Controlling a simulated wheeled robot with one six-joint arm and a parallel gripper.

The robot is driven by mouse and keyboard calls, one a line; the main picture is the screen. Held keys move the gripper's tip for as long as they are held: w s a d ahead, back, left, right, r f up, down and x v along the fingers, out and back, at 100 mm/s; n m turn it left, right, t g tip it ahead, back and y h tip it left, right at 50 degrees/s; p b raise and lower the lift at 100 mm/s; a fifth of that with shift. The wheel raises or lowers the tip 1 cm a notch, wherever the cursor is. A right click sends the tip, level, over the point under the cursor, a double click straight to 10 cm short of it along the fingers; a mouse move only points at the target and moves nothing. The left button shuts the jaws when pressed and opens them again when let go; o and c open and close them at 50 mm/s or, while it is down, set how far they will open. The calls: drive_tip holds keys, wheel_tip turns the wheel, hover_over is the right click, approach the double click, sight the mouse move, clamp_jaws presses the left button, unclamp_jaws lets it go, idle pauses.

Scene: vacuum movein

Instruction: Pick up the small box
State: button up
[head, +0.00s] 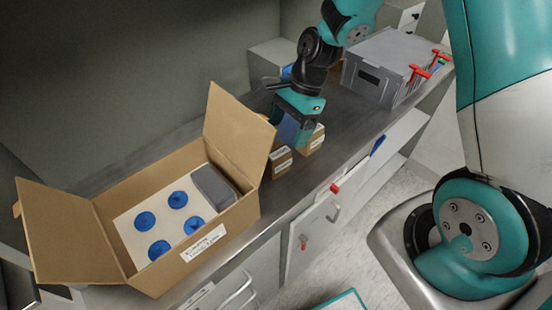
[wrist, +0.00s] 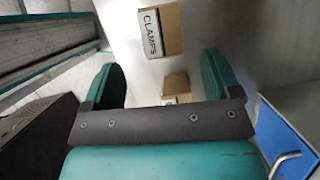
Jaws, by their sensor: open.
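Two small brown cardboard boxes with white labels sit on the grey counter. In the head view one small box (head: 281,166) is in front of and below my gripper (head: 294,125), and another small box (head: 313,144) is just right of it. My gripper is open with nothing visible held. In the wrist view, a box labelled CLAMPS (wrist: 172,28) lies beyond the fingertips of my gripper (wrist: 162,72). A second brown box (wrist: 177,84) shows in the gap between the fingers, partly hidden by the gripper body. I cannot tell whether a finger touches either box.
A large open carton (head: 180,220) with blue knobs on a white panel stands left on the counter (head: 335,120). A grey lidded bin (head: 378,72) with red-handled tools (head: 425,68) beside it stands at the back right. A wall is behind; drawers are below the counter edge.

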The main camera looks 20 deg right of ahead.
sight(276, 150)
drive_tip(key=x, duration=0.3)
drive_tip(key=shift+a+f, duration=0.15)
drive_tip(key=shift+f, duration=0.05)
drive_tip(key=shift+p+x, duration=0.9)
drive_tip(key=shift+x, duration=1.8)
drive_tip(key=shift+a+r, duration=0.15)
drive_tip(key=shift+a, duration=0.05)
drive_tip(key=c, duration=1.1)
drive_tip(key=shift+w+r, duration=0.1)
